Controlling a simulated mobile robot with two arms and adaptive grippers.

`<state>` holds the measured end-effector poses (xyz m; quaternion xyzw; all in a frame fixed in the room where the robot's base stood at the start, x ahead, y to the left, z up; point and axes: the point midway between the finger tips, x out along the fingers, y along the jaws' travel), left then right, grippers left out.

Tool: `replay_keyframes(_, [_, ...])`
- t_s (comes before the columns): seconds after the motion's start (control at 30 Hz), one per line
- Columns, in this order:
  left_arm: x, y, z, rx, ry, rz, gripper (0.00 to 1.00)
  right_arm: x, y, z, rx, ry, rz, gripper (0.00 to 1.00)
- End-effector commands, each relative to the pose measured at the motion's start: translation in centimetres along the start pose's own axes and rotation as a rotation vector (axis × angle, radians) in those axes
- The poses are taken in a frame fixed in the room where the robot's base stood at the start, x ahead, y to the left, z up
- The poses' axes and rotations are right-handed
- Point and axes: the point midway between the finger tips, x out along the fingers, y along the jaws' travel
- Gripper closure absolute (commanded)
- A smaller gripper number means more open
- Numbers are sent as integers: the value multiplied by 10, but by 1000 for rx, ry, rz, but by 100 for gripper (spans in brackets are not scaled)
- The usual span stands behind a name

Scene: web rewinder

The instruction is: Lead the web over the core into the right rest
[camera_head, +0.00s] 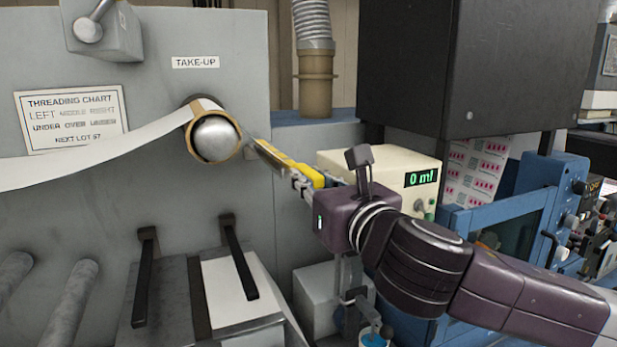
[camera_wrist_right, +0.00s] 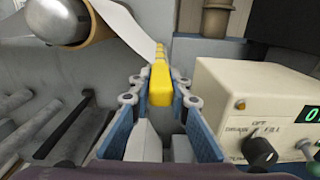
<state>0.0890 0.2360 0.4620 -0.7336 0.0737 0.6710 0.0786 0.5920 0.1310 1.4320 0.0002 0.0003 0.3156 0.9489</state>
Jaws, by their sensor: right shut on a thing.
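The white web (camera_head: 95,158) comes in from the left and lies over the top of the brown core (camera_head: 212,160), which sits around a metal shaft below the TAKE-UP label. My right gripper (camera_head: 308,180) is to the right of the core, shut on a yellow piece (camera_head: 275,157) that slants up towards the core. In the right wrist view, the yellow piece (camera_wrist_right: 160,85) is between the fingers, and a white strip (camera_wrist_right: 126,22) runs from the core side down to its tip. Whether the two are joined is unclear. I cannot clearly identify the right rest. My left gripper is not in view.
A threading chart (camera_head: 73,116) is on the machine's face. Two flat blocks with black arms (camera_head: 238,257) stand below the core. A cream box reading 0 ml (camera_head: 345,158) stands behind my right gripper, below a large dark cabinet (camera_head: 425,60).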

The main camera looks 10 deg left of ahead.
Motion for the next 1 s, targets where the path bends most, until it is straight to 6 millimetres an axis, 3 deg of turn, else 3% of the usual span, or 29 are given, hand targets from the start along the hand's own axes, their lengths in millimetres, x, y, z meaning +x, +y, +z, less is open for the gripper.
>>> replay_keyframes(0.1, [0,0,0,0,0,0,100,0,0,1,0,-1,0,100])
replay_keyframes(0.13, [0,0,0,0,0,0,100,0,0,1,0,-1,0,81])
replay_keyframes(0.3, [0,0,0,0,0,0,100,0,0,1,0,-1,0,63])
replay_keyframes(0.67, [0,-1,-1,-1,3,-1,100,-4,0,0,0,1,0,63])
replay_keyframes(0.87, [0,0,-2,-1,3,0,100,-31,0,0,-2,-1,0,63])
replay_keyframes(1.0, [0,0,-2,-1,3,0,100,-59,0,1,-1,-2,0,63])
